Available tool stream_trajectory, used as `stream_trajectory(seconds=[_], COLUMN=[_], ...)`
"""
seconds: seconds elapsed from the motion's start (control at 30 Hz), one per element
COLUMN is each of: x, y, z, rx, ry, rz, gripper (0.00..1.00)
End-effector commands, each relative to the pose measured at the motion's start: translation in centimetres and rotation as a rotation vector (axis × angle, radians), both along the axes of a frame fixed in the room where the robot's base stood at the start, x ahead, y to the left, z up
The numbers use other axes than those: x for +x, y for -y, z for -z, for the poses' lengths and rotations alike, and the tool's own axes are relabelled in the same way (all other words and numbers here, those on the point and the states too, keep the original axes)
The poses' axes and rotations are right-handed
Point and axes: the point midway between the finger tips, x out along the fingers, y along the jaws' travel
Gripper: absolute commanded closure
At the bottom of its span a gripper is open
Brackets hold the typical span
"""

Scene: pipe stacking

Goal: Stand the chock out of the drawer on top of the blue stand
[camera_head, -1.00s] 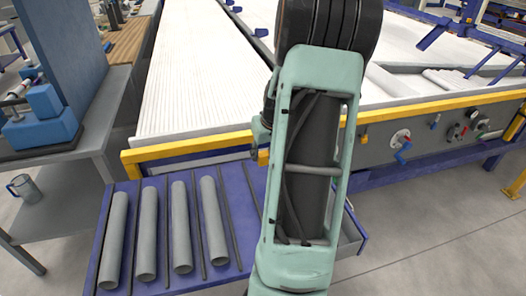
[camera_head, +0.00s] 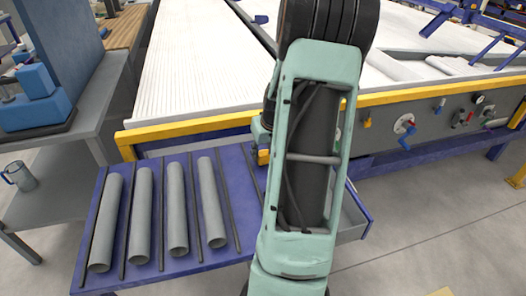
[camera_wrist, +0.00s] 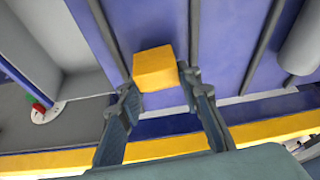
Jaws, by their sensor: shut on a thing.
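The chock is a small yellow block (camera_wrist: 155,68). In the wrist view it sits between the fingertips of my gripper (camera_wrist: 160,88), which is shut on it. In the head view a bit of the chock (camera_head: 263,157) shows left of my arm; the arm hides most of the gripper. The blue stand (camera_head: 233,174) is a flat blue-purple table with dark strips, and its surface (camera_wrist: 227,40) lies behind the chock in the wrist view. I cannot tell whether the chock touches it. The grey drawer (camera_head: 352,217) is open to the right of my arm.
Several grey pipes (camera_head: 140,213) lie between strips on the stand's left part. A yellow rail (camera_head: 190,127) edges the large white-topped table behind. A grey bench (camera_head: 60,180) with a blue vise stands at left. The stand between the pipes and drawer looks clear.

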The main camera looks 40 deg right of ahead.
Motion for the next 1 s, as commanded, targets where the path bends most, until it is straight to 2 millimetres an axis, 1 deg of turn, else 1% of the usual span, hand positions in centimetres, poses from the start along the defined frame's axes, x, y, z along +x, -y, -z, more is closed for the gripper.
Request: stream_trajectory(seconds=[0.23,0.27,0.4,0.43,0.67,0.77,0.87,1.0], x=[0.0,0.0,0.0,0.0,0.0,-0.1,-0.4,-1.2], y=[0.0,0.0,0.0,0.0,0.0,0.0,-0.1,-0.4], z=[0.0,0.0,0.0,0.0,0.0,-0.3,-1.1,-3.3], rx=[0.000,0.000,0.000,0.000,0.000,0.000,-0.001,-0.003], ry=[0.000,0.000,0.000,0.000,0.000,0.001,0.001,0.002], rz=[0.000,0.000,0.000,0.000,0.000,0.000,0.000,0.001], gripper=[0.94,0.65,0.49,0.48,0.48,0.48,0.48,0.48])
